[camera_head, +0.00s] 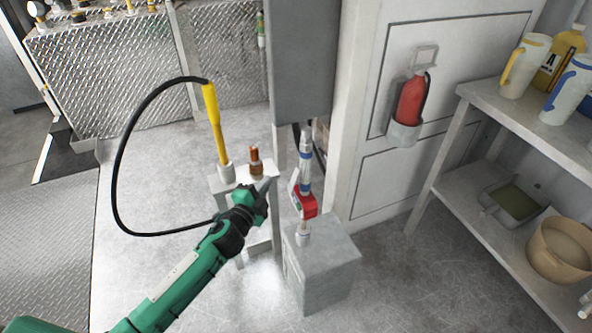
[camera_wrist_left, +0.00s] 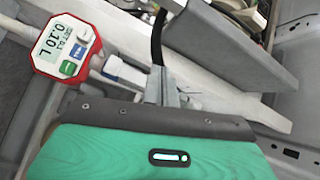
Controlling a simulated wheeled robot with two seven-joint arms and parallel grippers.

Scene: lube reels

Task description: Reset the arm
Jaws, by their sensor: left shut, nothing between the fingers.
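My left arm comes in from the lower left of the head view. My left gripper (camera_head: 264,185) is shut and empty, beside the small white stand and left of the red metered nozzle (camera_head: 305,203). In the left wrist view the gripper's fingers (camera_wrist_left: 162,88) show past the green wrist cover. The nozzle's meter (camera_wrist_left: 66,46) shows there at the upper left, apart from the fingers, and its display reads 0.10 L. My right gripper is not in view.
A yellow grease tool (camera_head: 215,125) with a black hose (camera_head: 118,170) stands on the white stand (camera_head: 232,184) beside a brown-topped fitting (camera_head: 256,162). A grey box (camera_head: 325,268) stands under the nozzle. A shelf (camera_head: 470,200) with jugs is at right. Floor at left is clear.

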